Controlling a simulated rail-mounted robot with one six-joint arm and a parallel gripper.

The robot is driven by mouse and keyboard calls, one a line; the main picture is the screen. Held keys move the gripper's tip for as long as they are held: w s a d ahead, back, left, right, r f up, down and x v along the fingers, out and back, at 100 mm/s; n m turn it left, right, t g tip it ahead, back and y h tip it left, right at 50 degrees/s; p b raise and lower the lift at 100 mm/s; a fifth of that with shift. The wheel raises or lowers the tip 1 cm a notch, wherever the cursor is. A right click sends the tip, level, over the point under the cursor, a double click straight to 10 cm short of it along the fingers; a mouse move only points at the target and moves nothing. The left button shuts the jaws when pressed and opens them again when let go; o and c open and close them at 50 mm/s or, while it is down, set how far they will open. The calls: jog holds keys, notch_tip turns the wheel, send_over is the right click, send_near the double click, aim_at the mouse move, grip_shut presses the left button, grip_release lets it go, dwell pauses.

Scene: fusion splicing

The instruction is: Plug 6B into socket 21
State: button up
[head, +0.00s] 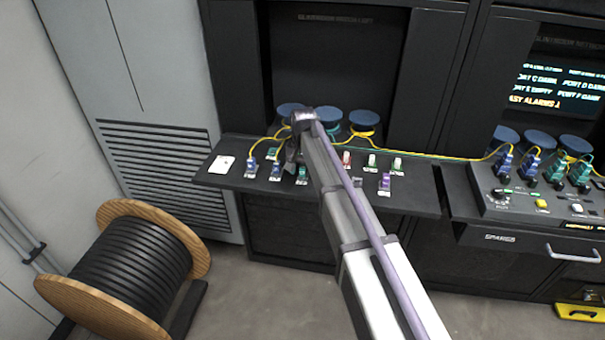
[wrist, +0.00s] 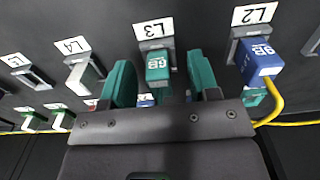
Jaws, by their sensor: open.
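In the wrist view a green plug (wrist: 158,66) sits in the socket under label L3. Its upside-down marking looks like 6B, but I cannot read it surely. My gripper (wrist: 161,80) is open, with one green-padded finger on each side of this plug. I cannot tell whether either finger touches it. In the head view my gripper (head: 292,152) is over the left part of the shelf, partly hidden by my own arm. A blue plug (wrist: 262,58) with a yellow cable sits under label L2. I cannot make out a socket marked 21.
The dark shelf (head: 225,178) carries several plugs, including a purple one (head: 384,183). A yellow cable (head: 440,156) runs right to a console (head: 515,205) with blue and green plugs. A cable drum (head: 130,265) stands on the floor at left. Blue-topped spools (head: 363,118) stand behind the shelf.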

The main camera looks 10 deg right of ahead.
aim_at(303, 166)
jog(key=shift+c, duration=0.3)
dwell(0.5)
grip_shut()
dwell(0.3)
jog(key=shift+r, duration=0.15)
jog(key=shift+r+p, duration=2.85)
jog(key=shift+p, duration=0.15)
